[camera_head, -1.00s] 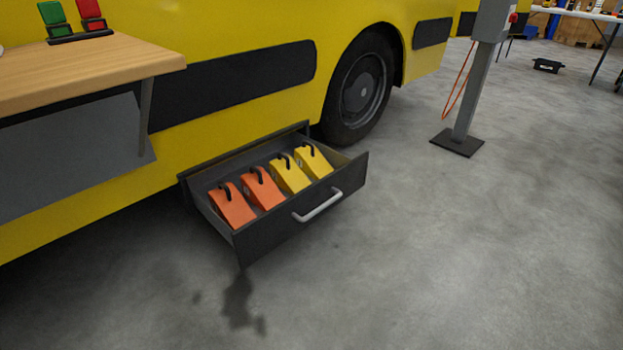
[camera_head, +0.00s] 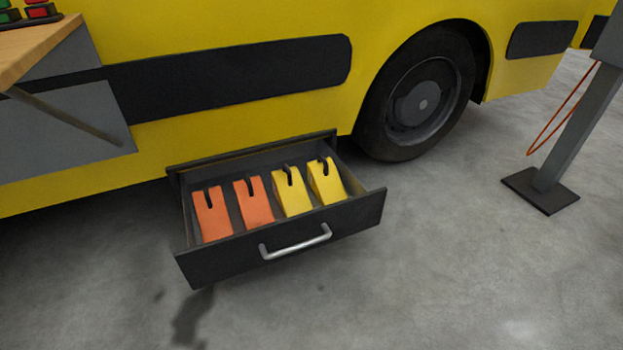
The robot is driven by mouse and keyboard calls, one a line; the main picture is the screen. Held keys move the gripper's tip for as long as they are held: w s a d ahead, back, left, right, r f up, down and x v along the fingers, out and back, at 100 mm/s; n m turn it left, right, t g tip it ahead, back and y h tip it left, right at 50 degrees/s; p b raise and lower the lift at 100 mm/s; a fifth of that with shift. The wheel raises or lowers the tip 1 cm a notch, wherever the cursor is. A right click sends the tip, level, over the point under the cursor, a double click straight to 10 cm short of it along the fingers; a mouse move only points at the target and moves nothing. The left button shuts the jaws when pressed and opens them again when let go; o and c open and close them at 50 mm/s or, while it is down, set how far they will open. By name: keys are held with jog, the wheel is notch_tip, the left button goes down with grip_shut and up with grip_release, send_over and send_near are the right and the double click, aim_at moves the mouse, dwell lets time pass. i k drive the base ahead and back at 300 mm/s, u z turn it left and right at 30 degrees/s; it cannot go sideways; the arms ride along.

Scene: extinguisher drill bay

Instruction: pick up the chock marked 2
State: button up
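An open dark drawer (camera_head: 219,259) juts out low from the side of the yellow vehicle. Wedge-shaped chocks with black loop handles sit in it in a row. From left to right they are a left orange chock (camera_head: 212,218), a right orange chock (camera_head: 254,205), a left yellow chock (camera_head: 292,197) and a right yellow chock (camera_head: 326,184). No number can be read on any of them in this view, so I cannot tell which is marked 2. My gripper is not in view.
The drawer has a silver handle (camera_head: 296,243) on its front. The vehicle's wheel (camera_head: 420,100) is behind and right of it. A wooden bench top (camera_head: 32,46) is at upper left. A grey post on a base plate (camera_head: 541,190) stands at right. The floor in front is clear.

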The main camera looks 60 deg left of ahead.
aim_at(291, 193)
jog(key=u, duration=0.3)
jog(key=i, duration=1.4)
jog(key=u, duration=1.45)
jog(key=i, duration=0.85)
jog(key=u, duration=1.35)
jog(key=i, duration=0.3)
jog(key=u, duration=0.15)
